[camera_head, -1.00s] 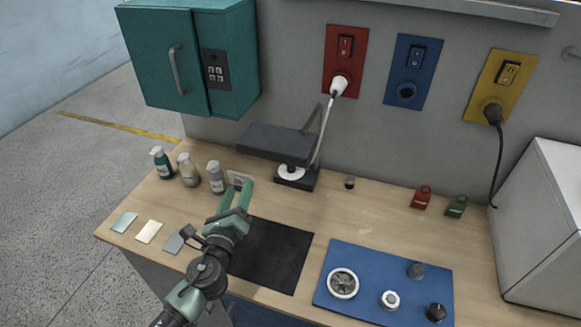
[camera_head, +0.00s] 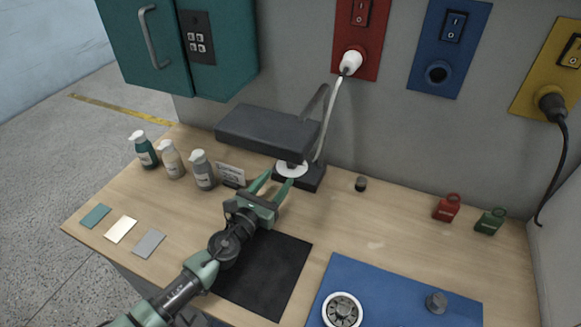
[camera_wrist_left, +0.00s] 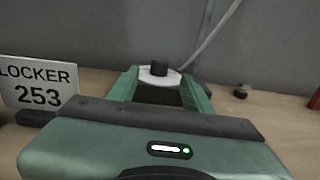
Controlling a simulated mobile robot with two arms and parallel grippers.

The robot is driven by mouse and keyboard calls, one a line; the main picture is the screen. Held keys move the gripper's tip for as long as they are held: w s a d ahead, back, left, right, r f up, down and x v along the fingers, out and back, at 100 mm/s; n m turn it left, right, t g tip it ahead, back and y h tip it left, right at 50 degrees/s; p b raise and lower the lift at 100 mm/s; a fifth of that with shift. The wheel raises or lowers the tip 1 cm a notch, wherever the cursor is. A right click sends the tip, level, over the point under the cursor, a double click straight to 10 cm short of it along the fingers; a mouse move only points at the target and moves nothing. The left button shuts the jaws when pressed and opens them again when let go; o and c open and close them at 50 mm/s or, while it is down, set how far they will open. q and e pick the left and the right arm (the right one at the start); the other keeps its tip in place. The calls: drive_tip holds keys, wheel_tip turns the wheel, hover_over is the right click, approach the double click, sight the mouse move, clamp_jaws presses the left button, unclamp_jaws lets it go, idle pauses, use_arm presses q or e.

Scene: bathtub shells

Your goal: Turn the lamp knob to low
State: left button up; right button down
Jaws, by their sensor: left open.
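The desk lamp has a dark flat head (camera_head: 266,131) and a dark base (camera_head: 312,178) with a white round dial plate (camera_head: 291,169). In the left wrist view the dark lamp knob (camera_wrist_left: 159,68) stands on the white plate (camera_wrist_left: 158,77). My left gripper (camera_head: 272,181) is open, its green fingers pointing at the lamp base just in front of the knob. In the left wrist view the fingers (camera_wrist_left: 160,84) stand either side of the plate, with the knob centred between them. The lamp head partly hides the knob in the head view. My right gripper is not in view.
A locker sign (camera_head: 231,173) stands close left of my gripper, beside several pump bottles (camera_head: 203,170). The lamp head overhangs the base. A black mat (camera_head: 262,275) lies in front. A small dark knob (camera_head: 361,183) sits to the right, with bare table around it.

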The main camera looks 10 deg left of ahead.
sight(287, 171)
use_arm(q)
drive_tip(key=x, duration=0.7)
drive_tip(key=shift+s+r+b, duration=0.1)
drive_tip(key=shift+r+b, duration=0.05)
drive_tip(key=shift+b, duration=0.25)
drive_tip(key=shift+s, duration=0.1)
drive_tip(key=shift+c, duration=0.5)
clamp_jaws()
drive_tip(key=h+b, duration=0.1)
drive_tip(key=m+b, duration=0.1)
drive_tip(key=b, duration=0.1)
drive_tip(key=shift+a+g+h, duration=0.2)
drive_tip(key=shift+g+h, duration=0.1)
drive_tip(key=shift+h, duration=0.1)
drive_tip(key=shift+m+h, duration=0.3)
